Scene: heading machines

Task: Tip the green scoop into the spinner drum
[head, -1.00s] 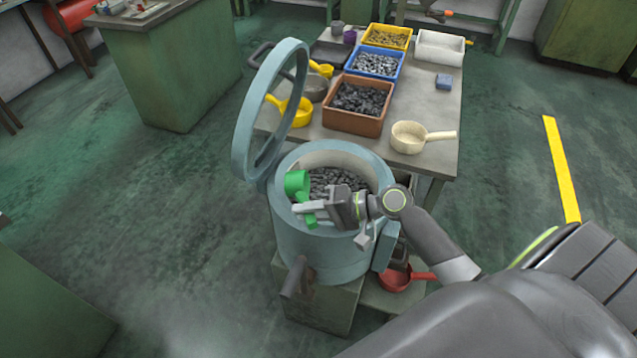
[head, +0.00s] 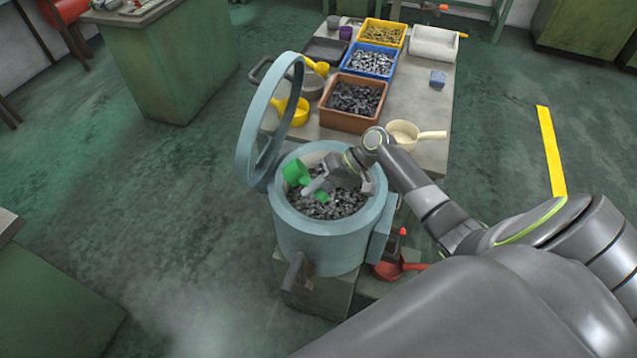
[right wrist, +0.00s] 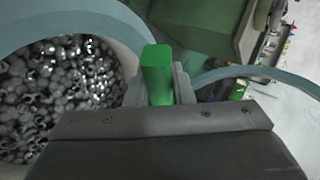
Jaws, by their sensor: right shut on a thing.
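The green scoop (head: 297,173) is in my right gripper (head: 318,187), over the mouth of the spinner drum. My right gripper is shut on the scoop's handle; in the right wrist view the green handle (right wrist: 157,76) stands between the grey fingers. The spinner drum (head: 325,245) is a blue-grey tub with its ring lid (head: 243,150) swung up at the left. Dark and shiny metal pieces (head: 340,205) lie inside it, and they also show in the right wrist view (right wrist: 55,90). The scoop's inside is hard to make out. My left gripper is not seen.
Behind the drum a table holds a brown bin (head: 348,118) of dark pieces, a blue bin (head: 371,47), a yellow bin (head: 400,33) and a cream scoop (head: 403,130). A yellow scoop (head: 300,108) lies near the raised lid. A red scoop (head: 392,268) sits low at the drum's right.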

